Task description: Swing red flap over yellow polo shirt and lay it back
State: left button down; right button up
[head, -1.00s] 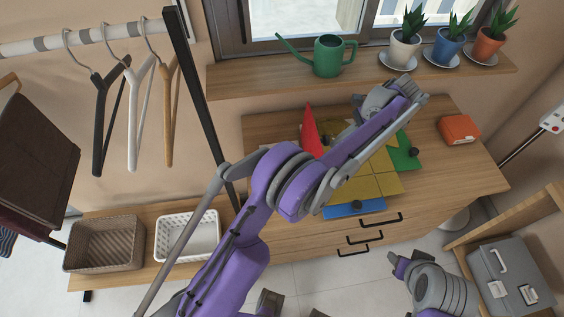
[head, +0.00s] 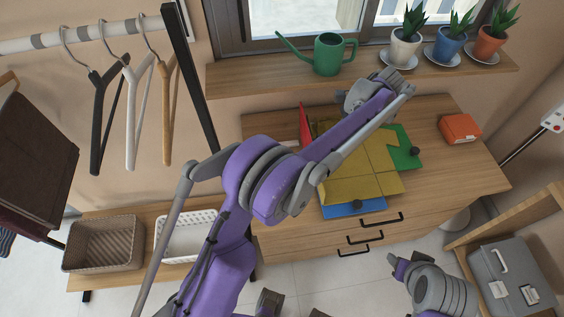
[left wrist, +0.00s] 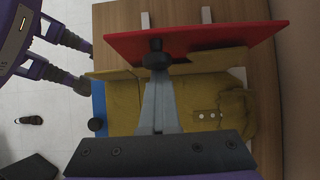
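The yellow polo shirt (head: 360,182) lies folded on a folding board on the dresser, with its buttons visible in the left wrist view (left wrist: 205,115). The red flap (head: 305,124) stands steeply raised at the board's left side, partly behind my left arm; the left wrist view shows it beyond the shirt (left wrist: 210,36). My left gripper (left wrist: 156,72) appears shut on the dark knob (left wrist: 156,56) of the red flap. The head view hides its fingers behind the forearm. My right gripper (head: 396,262) hangs low before the dresser, away from the board; its fingers are unclear.
The board's green flap (head: 408,145) lies flat at right and the blue flap (head: 355,208) at the front. A red-orange box (head: 459,128) sits on the dresser's right. A shelf (head: 270,84) with a watering can (head: 328,54) and potted plants runs behind.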

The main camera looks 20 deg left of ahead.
pick_arm(q)
jog(key=shift+s+a+r, duration=0.25)
jog(key=shift+s+a, duration=0.3)
jog(key=shift+a, duration=0.2)
jog(key=shift+h, duration=0.3)
jog(key=shift+w, duration=0.1)
jog(key=s+a, duration=0.1)
jog(key=s+a+t, duration=0.1)
jog(key=a, duration=0.1)
jog(key=shift+s+a+h+b, duration=0.1)
jog(key=shift+a+h+b, duration=0.05)
jog(key=shift+h+b, duration=0.2)
jog(key=s+a, duration=0.1)
jog(key=s+a+f+h, duration=0.1)
jog(key=a, duration=0.1)
jog(key=shift+a+b, duration=0.15)
jog(key=shift+b, duration=0.2)
